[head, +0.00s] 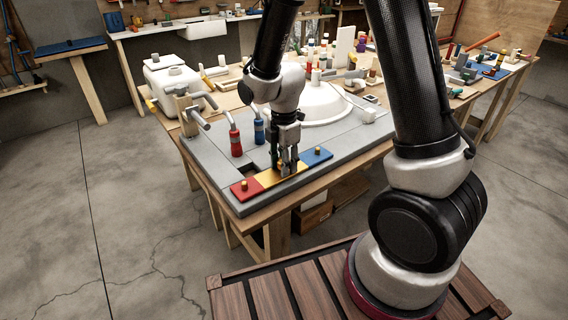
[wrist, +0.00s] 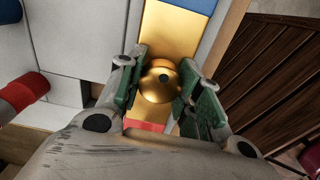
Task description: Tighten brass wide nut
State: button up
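My gripper (head: 285,166) points down over this section. In the wrist view its green-padded fingers (wrist: 162,74) stand on both sides of the nut, very close to it. I cannot tell whether both pads touch it. In the head view the fingers mostly hide the nut.
A red-banded pipe (head: 235,143) and a blue-banded pipe (head: 259,132) stand behind. A white domed part (head: 310,100) lies beyond. The bench's front edge is close to the strip.

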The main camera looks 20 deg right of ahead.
jog(key=c, duration=0.5)
jog(key=m, duration=0.8)
jog(key=shift+m, duration=0.4)
jog(key=m, duration=0.8)
jog(key=shift+f+m, duration=0.1)
jog(key=shift+m, duration=0.3)
